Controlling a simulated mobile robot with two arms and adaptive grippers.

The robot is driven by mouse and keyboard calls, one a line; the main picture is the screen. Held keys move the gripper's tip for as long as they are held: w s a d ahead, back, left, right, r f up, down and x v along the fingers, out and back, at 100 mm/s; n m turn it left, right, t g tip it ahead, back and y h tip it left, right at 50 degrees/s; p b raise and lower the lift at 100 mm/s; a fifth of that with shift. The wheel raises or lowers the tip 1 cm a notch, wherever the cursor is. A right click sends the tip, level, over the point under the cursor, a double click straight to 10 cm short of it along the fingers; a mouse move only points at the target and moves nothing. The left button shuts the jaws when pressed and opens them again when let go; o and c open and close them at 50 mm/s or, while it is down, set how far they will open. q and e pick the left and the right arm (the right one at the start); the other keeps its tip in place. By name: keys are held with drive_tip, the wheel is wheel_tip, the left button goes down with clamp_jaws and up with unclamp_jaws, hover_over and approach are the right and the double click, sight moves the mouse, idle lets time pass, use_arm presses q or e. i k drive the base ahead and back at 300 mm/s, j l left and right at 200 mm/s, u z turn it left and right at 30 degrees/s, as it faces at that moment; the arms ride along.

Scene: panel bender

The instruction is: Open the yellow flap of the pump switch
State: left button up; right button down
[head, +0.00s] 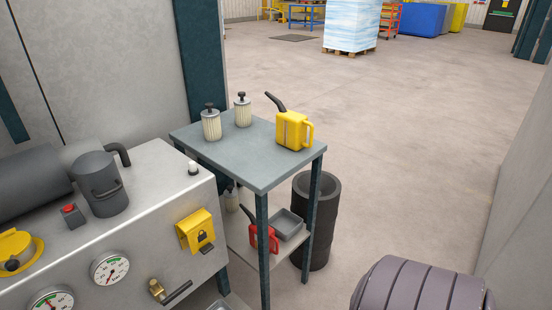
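I cannot tell a label on either. Neither of my grippers shows in the head view.
Two gauges (109,268) and a brass valve with a dark lever (172,291) are on the cabinet front below the flap. A grey shelf table (262,168) with a yellow oil can (293,130) stands right beside the cabinet. Open floor lies beyond.

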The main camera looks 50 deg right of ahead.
sight(199, 239)
drive_tip(key=z, duration=1.05)
